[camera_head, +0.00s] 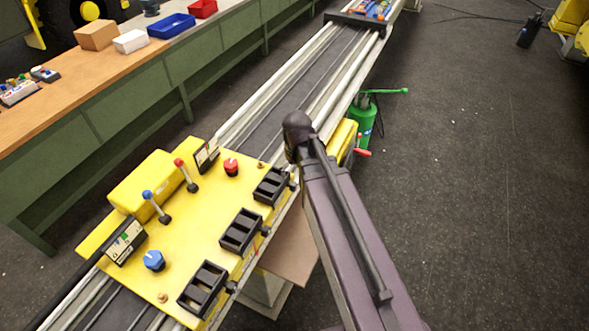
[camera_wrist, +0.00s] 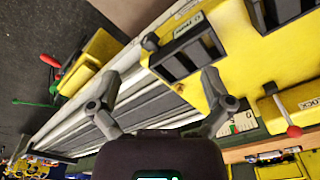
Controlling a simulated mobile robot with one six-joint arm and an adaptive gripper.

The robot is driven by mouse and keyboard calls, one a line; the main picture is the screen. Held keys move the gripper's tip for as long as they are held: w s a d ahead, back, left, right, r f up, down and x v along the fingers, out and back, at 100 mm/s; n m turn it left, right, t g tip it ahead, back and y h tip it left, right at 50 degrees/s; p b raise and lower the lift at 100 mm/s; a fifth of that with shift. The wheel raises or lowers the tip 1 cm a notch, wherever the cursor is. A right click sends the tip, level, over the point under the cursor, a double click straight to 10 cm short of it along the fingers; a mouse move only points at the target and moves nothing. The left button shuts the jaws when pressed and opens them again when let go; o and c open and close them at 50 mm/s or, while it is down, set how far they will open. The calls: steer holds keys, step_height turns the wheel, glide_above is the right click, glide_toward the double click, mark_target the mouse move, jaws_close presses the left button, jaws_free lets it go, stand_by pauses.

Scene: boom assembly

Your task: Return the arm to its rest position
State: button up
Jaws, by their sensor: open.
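My gripper (camera_wrist: 160,80) shows in the wrist view with its two grey fingers spread wide apart and nothing between them. It is over the rail beside the yellow control panel (camera_wrist: 222,42). In the head view my purple-grey arm reaches up from the bottom, right of the yellow panel (camera_head: 190,235). Its dark joint (camera_head: 298,130) is over the right edge of the rail. I cannot make out the gripper fingers in the head view.
The panel carries black slotted holders (camera_head: 240,231), a red knob (camera_head: 231,167), a blue knob (camera_head: 154,260) and upright levers (camera_head: 186,176). A workbench (camera_head: 110,75) holds boxes and bins.

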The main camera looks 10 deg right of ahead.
steer(key=s+d+f+m+b, duration=0.2)
steer(key=s+f+b, duration=0.4)
steer(key=f+b, duration=0.2)
steer(key=shift+s+d+m+g, duration=0.2)
steer(key=shift+s+m+g, duration=0.1)
steer(key=shift+m, duration=0.1)
steer(key=shift+f, duration=0.1)
stand_by(0.6)
steer(key=w+a+r+n+p, duration=0.1)
steer(key=w+a+r+p, duration=0.4)
steer(key=w+a, duration=0.6)
steer(key=w+a+r+n+p, duration=0.2)
steer(key=w+a+r+p, duration=0.2)
steer(key=w+a, duration=0.8)
steer(key=w, duration=0.3)
steer(key=shift+r+p, duration=0.35)
steer(key=shift+r, duration=0.05)
steer(key=shift+f, duration=0.2)
